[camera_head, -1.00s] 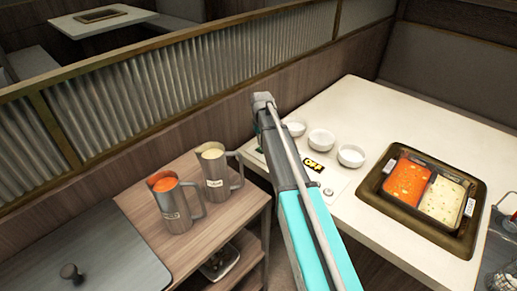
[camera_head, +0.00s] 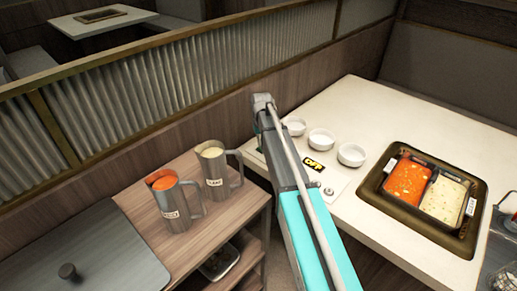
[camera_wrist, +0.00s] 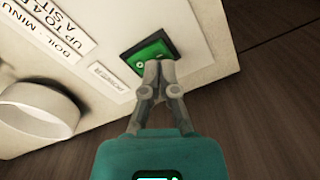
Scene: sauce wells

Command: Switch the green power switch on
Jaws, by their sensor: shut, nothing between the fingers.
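The green power switch (camera_wrist: 150,58) sits in a dark frame on the pale panel, beside a "POWER" label (camera_wrist: 108,79), in the wrist view. My gripper (camera_wrist: 158,66) is shut and empty, with its fingertips at the switch's near edge and covering part of it. I cannot tell whether the tips touch it. In the head view my gripper (camera_head: 263,102) is over the left edge of the white table (camera_head: 410,115), and my arm hides the switch there. A black sign with yellow letters (camera_head: 313,164) lies on the table; its wording is hard to read.
Several white bowls (camera_head: 351,154) stand near the panel; one white round rim (camera_wrist: 40,110) shows in the wrist view. A hot pot with red and pale broth (camera_head: 408,180) is set in the table. Two metal pitchers (camera_head: 173,203) stand on the wooden cart (camera_head: 225,218).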

